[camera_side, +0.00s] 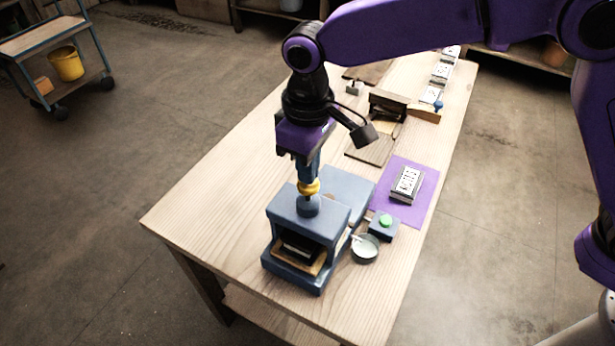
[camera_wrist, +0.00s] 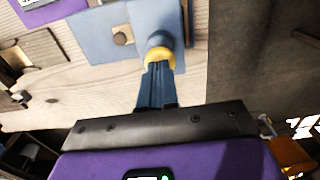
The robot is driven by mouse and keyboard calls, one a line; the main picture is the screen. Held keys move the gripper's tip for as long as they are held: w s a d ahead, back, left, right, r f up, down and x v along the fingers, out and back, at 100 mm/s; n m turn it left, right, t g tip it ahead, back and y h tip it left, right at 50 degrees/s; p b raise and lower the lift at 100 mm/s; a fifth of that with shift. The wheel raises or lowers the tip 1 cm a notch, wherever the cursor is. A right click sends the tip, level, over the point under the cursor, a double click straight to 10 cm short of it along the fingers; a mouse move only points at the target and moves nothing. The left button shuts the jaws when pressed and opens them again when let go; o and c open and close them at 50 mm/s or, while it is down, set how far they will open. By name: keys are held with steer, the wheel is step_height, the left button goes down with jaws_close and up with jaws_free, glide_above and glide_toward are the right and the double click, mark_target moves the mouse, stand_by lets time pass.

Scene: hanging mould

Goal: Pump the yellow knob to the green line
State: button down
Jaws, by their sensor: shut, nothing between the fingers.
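The yellow knob (camera_side: 309,187) sits on a blue-grey post on top of the blue-grey press (camera_side: 286,203). My gripper (camera_side: 309,177) points straight down with its fingers shut, directly over the knob and touching it or very close to it. In the wrist view, the shut fingertips (camera_wrist: 159,68) overlap the yellow knob (camera_wrist: 160,55) and hide part of it. I cannot make out a green line in either view. A dark block (camera_side: 299,248) lies on a wooden piece inside the press's front opening.
A green button on a dark box (camera_side: 383,225) and a round dish (camera_side: 365,248) stand right of the press. A purple mat (camera_side: 424,180) holds a patterned block (camera_side: 407,184). Wooden boxes and more blocks lie farther back. The table's left side is clear.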

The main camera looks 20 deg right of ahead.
steer(key=shift+f, duration=1.3)
steer(key=shift+r, duration=1.2)
steer(key=shift+f, duration=0.15)
stand_by(0.6)
steer(key=shift+r, duration=0.25)
steer(key=shift+r, duration=2.95)
